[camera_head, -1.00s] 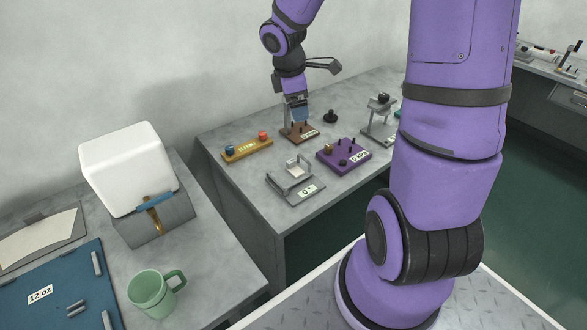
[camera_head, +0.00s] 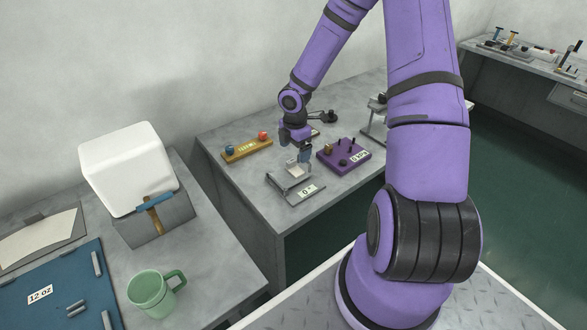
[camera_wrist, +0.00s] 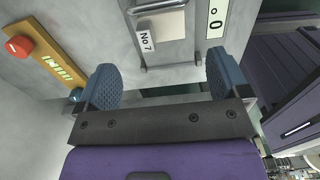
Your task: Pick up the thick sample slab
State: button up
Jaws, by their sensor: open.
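A pale slab (camera_head: 293,170) sits in the grey metal fixture (camera_head: 308,196) marked "0" on the middle table. I cannot tell whether it is the thick sample slab. My gripper (camera_head: 303,160) is above the back of that fixture. In the wrist view my gripper (camera_wrist: 163,80) has its two blue pads wide apart with nothing between them, and the fixture lies ahead of them.
A purple block (camera_head: 344,155) with pegs stands right of the fixture. A yellow bar (camera_head: 246,148) with red and blue knobs lies to the left. A white cube (camera_head: 130,165), a green mug (camera_head: 155,294) and a blue mat (camera_head: 62,275) are on the nearer left table.

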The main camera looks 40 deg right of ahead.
aim_at(295, 170)
jog(key=shift+s+f, duration=0.15)
jog(key=shift+f, duration=3.55)
jog(key=c, duration=1.1)
jog(key=shift+o, duration=0.2)
jog(key=shift+a+r, duration=0.1)
jog(key=shift+r, duration=0.1)
